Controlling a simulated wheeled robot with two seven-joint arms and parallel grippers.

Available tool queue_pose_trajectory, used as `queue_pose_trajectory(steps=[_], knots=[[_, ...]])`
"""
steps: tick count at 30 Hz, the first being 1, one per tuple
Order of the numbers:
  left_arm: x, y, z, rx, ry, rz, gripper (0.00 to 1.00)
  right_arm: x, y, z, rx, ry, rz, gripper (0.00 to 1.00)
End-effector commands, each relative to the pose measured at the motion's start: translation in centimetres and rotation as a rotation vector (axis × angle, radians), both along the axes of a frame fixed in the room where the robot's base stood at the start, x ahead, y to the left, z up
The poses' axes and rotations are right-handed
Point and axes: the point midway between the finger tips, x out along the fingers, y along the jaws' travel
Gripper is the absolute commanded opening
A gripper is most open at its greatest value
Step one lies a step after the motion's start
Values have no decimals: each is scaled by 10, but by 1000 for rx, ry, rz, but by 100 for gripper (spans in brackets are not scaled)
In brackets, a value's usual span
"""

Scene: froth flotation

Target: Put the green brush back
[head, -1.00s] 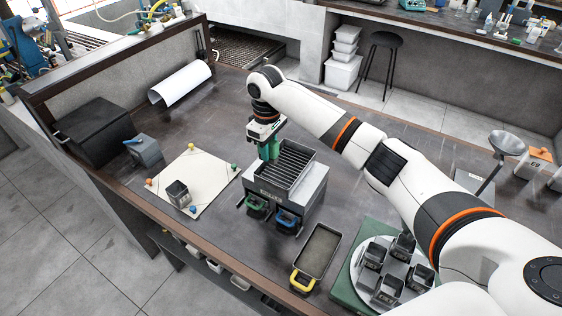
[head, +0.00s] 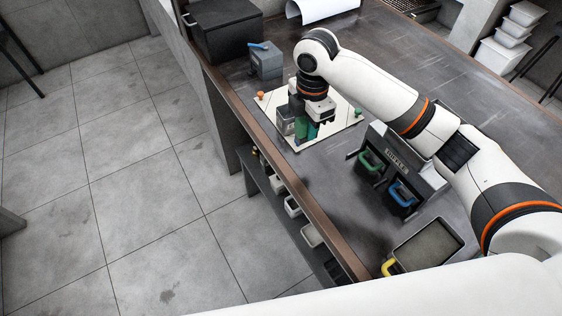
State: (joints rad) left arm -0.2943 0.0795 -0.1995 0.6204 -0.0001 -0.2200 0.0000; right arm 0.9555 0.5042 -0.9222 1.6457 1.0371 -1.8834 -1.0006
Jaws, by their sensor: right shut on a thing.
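My right gripper (head: 313,124) points down over the pale mat (head: 342,119). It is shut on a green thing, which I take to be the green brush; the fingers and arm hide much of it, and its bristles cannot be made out. A dark square cup (head: 285,122) stands on the mat just left of the gripper; I cannot tell whether they touch. A grey holder box (head: 266,65) with a blue handle (head: 259,46) on top stands behind the mat, up and left of the gripper. My left gripper is not in view.
A black case (head: 226,30) stands at the back left. A grey unit with a green-handled drawer (head: 370,160) and a blue-handled drawer (head: 402,194) is right of the mat. A yellow-handled tray (head: 428,246) lies nearer. The table's brown edge (head: 270,150) runs close by on the left.

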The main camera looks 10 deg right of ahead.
Motion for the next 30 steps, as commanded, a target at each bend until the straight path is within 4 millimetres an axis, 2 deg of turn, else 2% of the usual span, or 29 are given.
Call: queue_pose_trajectory(steps=[9,17,22,30], knots=[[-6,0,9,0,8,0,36,-5,1,-51,-1,5,43,4],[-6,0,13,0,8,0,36,-5,1,-74,-1,3,42,4],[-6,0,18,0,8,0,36,-5,1,-98,-1,3,41,4],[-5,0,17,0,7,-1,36,-4,1,-102,0,0,42,4]])
